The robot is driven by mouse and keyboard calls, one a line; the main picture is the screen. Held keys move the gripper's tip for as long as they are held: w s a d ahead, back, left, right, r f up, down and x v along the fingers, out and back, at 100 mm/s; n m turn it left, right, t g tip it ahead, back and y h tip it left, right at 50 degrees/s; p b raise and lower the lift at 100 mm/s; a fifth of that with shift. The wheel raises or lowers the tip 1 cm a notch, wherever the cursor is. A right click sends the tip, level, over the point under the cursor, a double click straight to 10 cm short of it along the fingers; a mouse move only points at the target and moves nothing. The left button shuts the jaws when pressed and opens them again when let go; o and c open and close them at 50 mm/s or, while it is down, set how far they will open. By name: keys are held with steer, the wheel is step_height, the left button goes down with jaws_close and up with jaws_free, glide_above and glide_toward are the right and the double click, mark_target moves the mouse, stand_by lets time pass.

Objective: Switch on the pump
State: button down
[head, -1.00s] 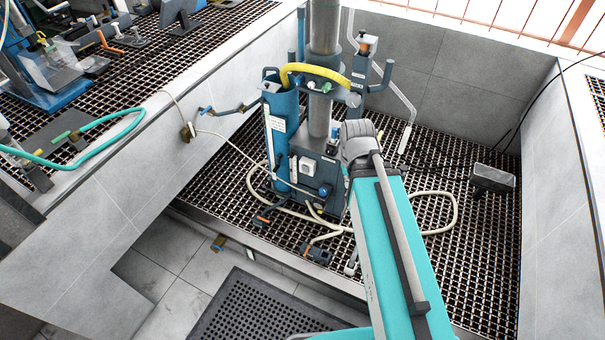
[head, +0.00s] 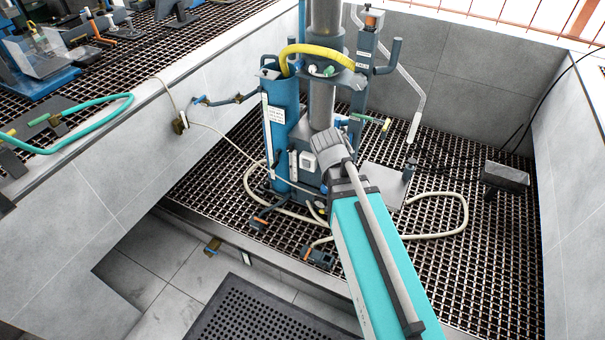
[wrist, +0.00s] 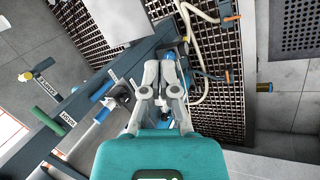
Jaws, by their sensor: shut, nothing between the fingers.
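The machine with a thick grey column (head: 322,100) stands in the grated pit. A labelled blue cylinder (head: 281,125) is on its left side. A white switch-like box (head: 307,161) sits on the grey housing low on its front; I cannot tell its setting or which part is the pump. My arm reaches over the machine's lower front and hides part of it, and my gripper is hidden in the head view. In the wrist view my gripper (wrist: 161,60) is shut and empty, its fingers close over the machine's parts. Whether it touches anything is unclear.
A yellow hose (head: 318,50) loops around the column. A cream hose (head: 462,215) lies on the grating. A dark box (head: 505,177) stands at the right. The grating between that box and the low front edge is mostly clear. A grey wall (head: 440,80) closes the back.

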mark_target(305, 163)
steer(key=w+a+f+n+t+h+b, duration=0.2)
steer(key=w+a+f+n+t+b, duration=0.3)
steer(key=b, duration=1.1)
steer(key=w+a+f+n+t+h+b, duration=0.1)
steer(key=w+a+f+n+t+b, duration=0.5)
steer(key=w+a+f+n+b, duration=0.3)
steer(key=shift+a+f+n+h+b, duration=0.4)
steer(key=shift+a+f+n+b, duration=1.65)
steer(key=shift+f+n+b, duration=1.7)
steer(key=shift+r+n+b, duration=0.45)
steer(key=shift+r+b, duration=0.05)
steer(key=x, duration=0.8)
steer(key=r+b+x, duration=0.1)
steer(key=x, duration=0.3)
steer(key=shift+w+r, duration=0.1)
steer(key=shift+w, duration=0.2)
steer(key=shift+w+d+r, duration=0.1)
steer(key=shift+w+d, duration=0.35)
steer(key=shift+w, duration=0.15)
